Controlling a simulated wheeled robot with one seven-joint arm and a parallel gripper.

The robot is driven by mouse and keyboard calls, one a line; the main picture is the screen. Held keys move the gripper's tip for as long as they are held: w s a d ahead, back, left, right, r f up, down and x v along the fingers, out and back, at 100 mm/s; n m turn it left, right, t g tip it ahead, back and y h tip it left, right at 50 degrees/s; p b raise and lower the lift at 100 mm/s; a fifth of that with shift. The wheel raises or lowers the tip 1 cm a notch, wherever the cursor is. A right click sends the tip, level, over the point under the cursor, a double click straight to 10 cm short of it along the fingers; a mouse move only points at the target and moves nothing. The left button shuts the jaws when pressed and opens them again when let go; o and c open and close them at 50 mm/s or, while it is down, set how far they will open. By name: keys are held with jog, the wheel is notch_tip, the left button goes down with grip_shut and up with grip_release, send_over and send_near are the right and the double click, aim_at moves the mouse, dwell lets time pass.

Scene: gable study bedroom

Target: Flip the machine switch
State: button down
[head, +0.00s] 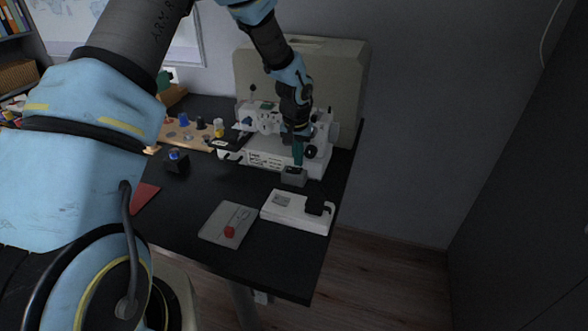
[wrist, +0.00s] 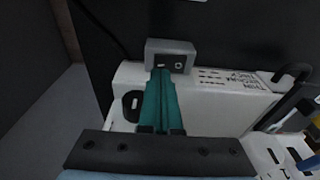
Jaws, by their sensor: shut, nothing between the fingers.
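A white machine (head: 275,150) stands on the dark desk in front of a large beige case. A small grey box (head: 293,178) sits at the machine's front right. In the wrist view the grey box (wrist: 157,46) shows a face with a dark recess and a small light round detail, perhaps the switch (wrist: 179,65); its position cannot be told. My gripper (head: 298,164) points down at the box with its teal fingers together and empty. In the wrist view the fingertips (wrist: 161,72) are at the box's face, overlapping part of it. Whether they touch it is unclear.
A white device with a black block (head: 283,211) lies in front of the box. A grey tray (head: 215,226) holding a red item is left of it. A dark block with a blue top (head: 177,162) and a wooden board with small items (head: 180,136) are further left.

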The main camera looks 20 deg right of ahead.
aim_at(298, 170)
jog(key=shift+s+d+f+b, duration=0.1)
jog(key=shift+s+f+b, duration=0.05)
jog(key=shift+f+b, duration=0.65)
dwell(1.0)
jog(key=shift+d+r+p, duration=0.1)
jog(key=shift+r+p, duration=0.9)
jog(key=shift+r, duration=0.1)
jog(key=shift+a+r+p, duration=0.2)
jog(key=shift+r+p, duration=1.3)
jog(key=shift+r, duration=0.9)
